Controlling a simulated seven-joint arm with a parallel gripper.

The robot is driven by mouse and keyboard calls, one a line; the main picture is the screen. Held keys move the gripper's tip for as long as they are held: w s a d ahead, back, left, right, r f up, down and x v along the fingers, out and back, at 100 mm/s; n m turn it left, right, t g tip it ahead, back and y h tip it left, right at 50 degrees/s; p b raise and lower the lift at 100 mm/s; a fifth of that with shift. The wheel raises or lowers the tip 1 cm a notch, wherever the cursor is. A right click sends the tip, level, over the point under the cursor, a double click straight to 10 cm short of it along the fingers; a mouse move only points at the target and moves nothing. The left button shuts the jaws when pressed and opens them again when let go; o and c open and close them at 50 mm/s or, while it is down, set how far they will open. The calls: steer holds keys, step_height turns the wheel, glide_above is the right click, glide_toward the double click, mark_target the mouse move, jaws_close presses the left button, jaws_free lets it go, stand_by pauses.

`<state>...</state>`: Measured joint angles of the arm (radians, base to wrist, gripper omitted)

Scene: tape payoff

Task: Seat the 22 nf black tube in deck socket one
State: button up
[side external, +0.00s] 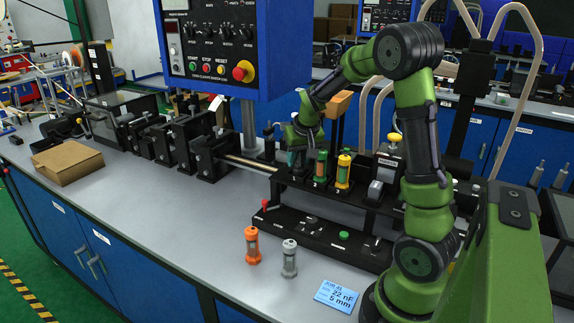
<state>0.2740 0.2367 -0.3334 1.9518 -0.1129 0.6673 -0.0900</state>
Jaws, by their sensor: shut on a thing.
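My gripper (296,150) is above the left end of the black deck (330,194), left of the green tube. It is shut on a dark tube, which the fingers and the dim background mostly hide. I take this to be the black tube, but its label cannot be read. The held tube is at or just above the leftmost deck position; I cannot tell whether it is inside the socket.
An orange tube (252,245) and a grey tube (289,258) stand on the bench in front. A blue card (338,295) reads 22 nF, 5 mm. A cardboard box (67,162) lies at left. A blue control panel (217,45) hangs behind. The front left bench is clear.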

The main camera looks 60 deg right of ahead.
steer(key=shift+f, duration=0.35)
steer(key=o, duration=0.8)
steer(key=shift+r, duration=0.1)
steer(key=v, duration=1.1)
steer(key=shift+w, duration=0.1)
